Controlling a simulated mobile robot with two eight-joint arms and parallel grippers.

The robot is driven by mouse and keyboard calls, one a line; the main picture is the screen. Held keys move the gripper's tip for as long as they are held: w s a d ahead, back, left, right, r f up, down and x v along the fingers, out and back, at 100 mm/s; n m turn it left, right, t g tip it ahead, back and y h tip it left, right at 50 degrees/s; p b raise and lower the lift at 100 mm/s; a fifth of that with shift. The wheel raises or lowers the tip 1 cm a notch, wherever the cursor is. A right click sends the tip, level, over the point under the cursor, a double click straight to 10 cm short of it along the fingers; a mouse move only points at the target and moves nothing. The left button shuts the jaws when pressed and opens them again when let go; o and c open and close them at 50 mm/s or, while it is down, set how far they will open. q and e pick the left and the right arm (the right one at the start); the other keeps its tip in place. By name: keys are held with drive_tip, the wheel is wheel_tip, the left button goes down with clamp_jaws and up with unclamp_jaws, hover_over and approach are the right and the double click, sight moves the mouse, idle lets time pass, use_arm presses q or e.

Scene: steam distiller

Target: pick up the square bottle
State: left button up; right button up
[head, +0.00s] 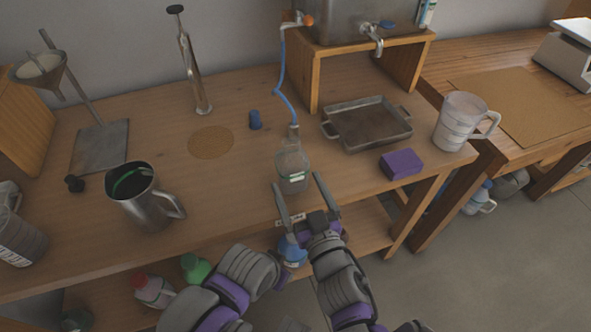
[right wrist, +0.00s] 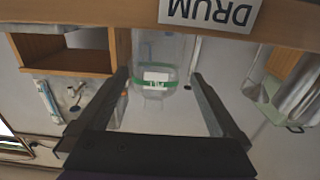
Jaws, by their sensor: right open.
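A clear bottle with a narrow neck and a green-and-white band (head: 292,168) stands upright on the workbench near its front edge. A blue tube comes down to its neck. I take it for the square bottle; its cross-section is hard to tell. My right gripper (head: 298,184) is open and empty at the front edge, its fingers pointing toward the bottle. In the right wrist view, upside down, the bottle (right wrist: 153,83) appears between the open fingers (right wrist: 160,75); I cannot tell whether either finger touches it. My left gripper is not in view.
A metal pitcher (head: 148,200) stands left on the workbench (head: 235,185). A blue stopper (head: 255,120) is behind the bottle. A metal tray (head: 368,128), purple block (head: 401,164) and clear jug (head: 460,122) are to the right. A DRUM label (right wrist: 209,12) is on the bench edge.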

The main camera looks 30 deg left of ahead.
sight(292, 167)
drive_tip(key=x, duration=0.6)
drive_tip(key=shift+w+d+r, duration=0.15)
drive_tip(key=shift+d, duration=0.05)
